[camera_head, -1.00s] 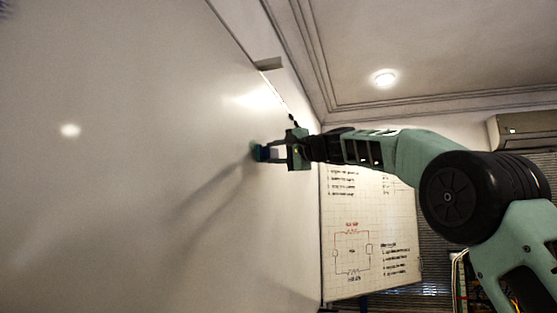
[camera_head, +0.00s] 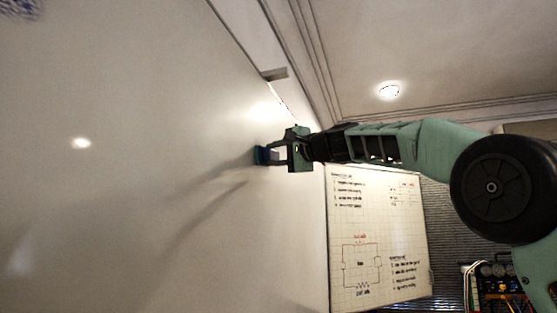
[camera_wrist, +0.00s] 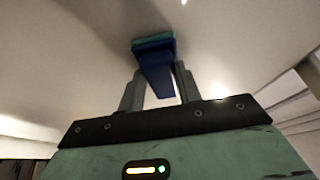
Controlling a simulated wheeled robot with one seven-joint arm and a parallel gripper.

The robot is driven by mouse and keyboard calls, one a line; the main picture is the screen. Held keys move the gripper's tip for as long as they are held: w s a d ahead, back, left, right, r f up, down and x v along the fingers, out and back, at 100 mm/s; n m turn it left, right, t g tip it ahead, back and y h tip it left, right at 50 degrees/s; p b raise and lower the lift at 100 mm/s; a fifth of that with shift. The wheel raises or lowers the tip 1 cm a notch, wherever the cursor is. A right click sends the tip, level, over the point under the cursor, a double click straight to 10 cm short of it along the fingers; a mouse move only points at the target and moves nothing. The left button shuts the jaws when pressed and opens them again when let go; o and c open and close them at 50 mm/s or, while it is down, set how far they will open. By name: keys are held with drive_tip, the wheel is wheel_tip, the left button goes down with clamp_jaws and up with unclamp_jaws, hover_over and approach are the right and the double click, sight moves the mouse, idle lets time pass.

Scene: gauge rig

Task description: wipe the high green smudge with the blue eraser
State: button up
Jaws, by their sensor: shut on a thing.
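The blue eraser (camera_wrist: 154,62) is held between the fingers of my gripper (camera_wrist: 158,90), which is shut on it. In the head view my gripper (camera_head: 272,153) reaches from the right to the large white board (camera_head: 130,200). The blue eraser (camera_head: 261,156) is at the board's surface there, seemingly touching it. A thin teal-green strip shows at the eraser's far edge in the wrist view; I cannot tell whether it is the eraser's pad or the smudge. No separate green smudge is clear in either view.
A bluish scribble (camera_head: 20,8) is at the board's top left corner. A small ledge (camera_head: 274,74) stands out near the board's edge. A second board with a circuit drawing (camera_head: 375,245) is behind my arm. Instruments with wires (camera_head: 495,285) are at the lower right.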

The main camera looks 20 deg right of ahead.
sight(278, 156)
drive_tip(key=shift+s+a+b, duration=0.35)
drive_tip(key=shift+s+a, duration=0.45)
drive_tip(key=shift+s, duration=0.25)
drive_tip(key=shift+s+a+b, duration=0.35)
drive_tip(key=shift+s+a, duration=0.4)
drive_tip(key=shift+s, duration=0.3)
drive_tip(key=shift+w+r+p, duration=0.1)
drive_tip(key=shift+r+p, duration=0.3)
drive_tip(key=shift+p, duration=0.05)
drive_tip(key=shift+w+d+p, duration=0.4)
drive_tip(key=shift+w+d, duration=0.7)
drive_tip(key=shift+w, duration=0.3)
drive_tip(key=shift+w+d+p, duration=0.4)
drive_tip(key=shift+w+d, duration=0.7)
drive_tip(key=shift+w, duration=0.25)
drive_tip(key=shift+w+d+p, duration=0.4)
drive_tip(key=shift+w+p, duration=0.05)
drive_tip(key=shift+w, duration=0.15)
drive_tip(key=shift+w+d+p, duration=0.35)
drive_tip(key=shift+w+p, duration=0.05)
drive_tip(key=shift+w, duration=0.2)
drive_tip(key=w+d+p, duration=0.2)
drive_tip(key=w, duration=0.1)
drive_tip(key=shift+d+f, duration=0.1)
drive_tip(key=shift+d, duration=0.1)
drive_tip(key=shift+a, duration=0.1)
